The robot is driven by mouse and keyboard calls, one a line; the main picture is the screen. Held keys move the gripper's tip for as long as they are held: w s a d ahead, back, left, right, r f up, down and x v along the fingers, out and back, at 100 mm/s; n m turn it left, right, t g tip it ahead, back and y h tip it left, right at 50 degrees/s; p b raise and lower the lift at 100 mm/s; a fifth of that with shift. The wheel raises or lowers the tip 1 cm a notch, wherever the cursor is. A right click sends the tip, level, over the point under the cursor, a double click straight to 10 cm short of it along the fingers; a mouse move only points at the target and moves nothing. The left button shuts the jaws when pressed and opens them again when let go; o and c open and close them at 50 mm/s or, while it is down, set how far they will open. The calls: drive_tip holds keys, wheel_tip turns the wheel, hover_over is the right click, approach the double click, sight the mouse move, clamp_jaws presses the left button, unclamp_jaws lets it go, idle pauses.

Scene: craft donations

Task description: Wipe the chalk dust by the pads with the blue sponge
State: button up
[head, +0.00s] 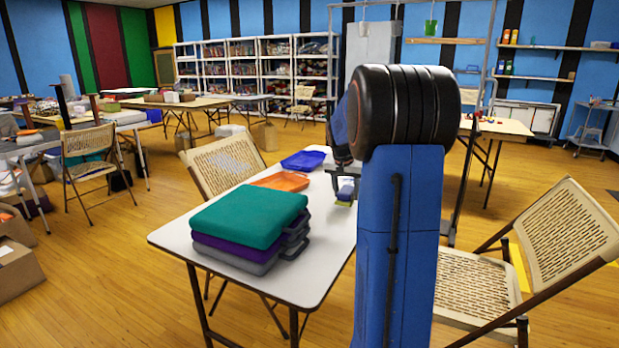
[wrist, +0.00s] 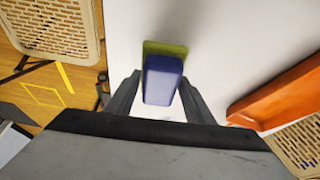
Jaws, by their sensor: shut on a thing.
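The blue sponge (wrist: 163,80) has a yellow-green layer that shows at its far end in the wrist view. It also shows small in the head view (head: 346,189), beside my arm, over the white table (head: 240,276). My gripper (wrist: 160,98) is shut on the sponge, one finger on each side. Whether the sponge touches the table I cannot tell. The pads (head: 248,217), teal, purple and grey with handles, lie stacked on the table's near left part. I cannot make out the chalk dust; my arm hides part of the table.
An orange tray (head: 281,181) and a blue tray (head: 303,160) lie toward the table's far end. Folding chairs stand behind the table (head: 224,162) and at its right (head: 565,235). The tabletop right of the pads looks clear.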

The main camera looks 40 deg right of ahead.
drive_tip(key=shift+r, duration=2.35)
